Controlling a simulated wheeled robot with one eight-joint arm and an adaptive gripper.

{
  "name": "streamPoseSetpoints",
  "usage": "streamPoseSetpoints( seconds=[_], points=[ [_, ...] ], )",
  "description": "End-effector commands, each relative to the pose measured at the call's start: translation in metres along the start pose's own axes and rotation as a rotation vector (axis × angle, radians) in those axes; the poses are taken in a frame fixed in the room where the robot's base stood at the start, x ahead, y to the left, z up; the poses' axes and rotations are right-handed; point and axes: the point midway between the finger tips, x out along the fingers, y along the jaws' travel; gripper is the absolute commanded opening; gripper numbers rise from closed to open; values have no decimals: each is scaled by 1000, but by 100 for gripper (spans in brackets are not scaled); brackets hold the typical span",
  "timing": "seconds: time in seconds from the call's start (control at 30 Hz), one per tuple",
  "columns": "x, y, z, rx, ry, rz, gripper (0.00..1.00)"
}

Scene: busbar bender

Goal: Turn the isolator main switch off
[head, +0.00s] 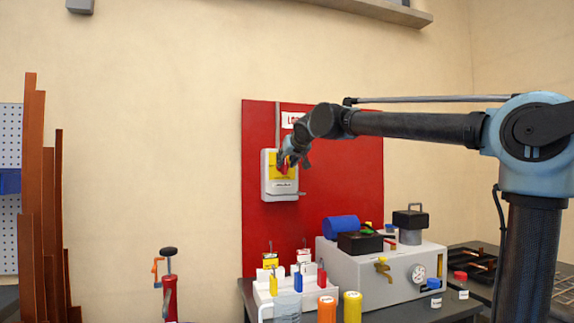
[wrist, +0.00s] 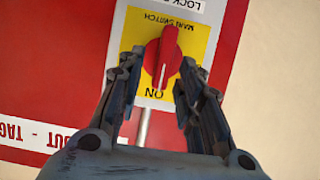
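The isolator main switch is a light grey box (head: 280,188) on a red wall board, with a yellow plate (wrist: 190,42) on its front. Its red rotary handle (wrist: 162,58) shows in the wrist view with its long axis along the plate, one end towards the "ON" lettering. My gripper (wrist: 158,78) is in front of the switch, with one finger on each side of the handle. The fingers are open, with yellow plate showing between them and the handle. In the head view my gripper (head: 291,163) covers part of the yellow plate and handle.
Below, a table holds a grey machine (head: 345,276), a white rack (head: 292,298) with coloured tags and several bottles. Copper bars (head: 35,190) stand at the left.

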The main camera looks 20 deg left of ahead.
Motion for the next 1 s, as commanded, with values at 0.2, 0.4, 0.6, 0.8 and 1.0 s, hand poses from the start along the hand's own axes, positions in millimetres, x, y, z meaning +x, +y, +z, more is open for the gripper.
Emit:
streamPoseSetpoints(
  seconds=[0.2,0.4,0.6,0.8,1.0],
  points=[
    [9,0,0,0,0,0,33],
    [9,0,0,0,0,0,33],
    [9,0,0,-1,0,0,0],
    [9,1,0,-3,0,2,0],
    [8,0,0,-37,-1,17,0]
  ],
)
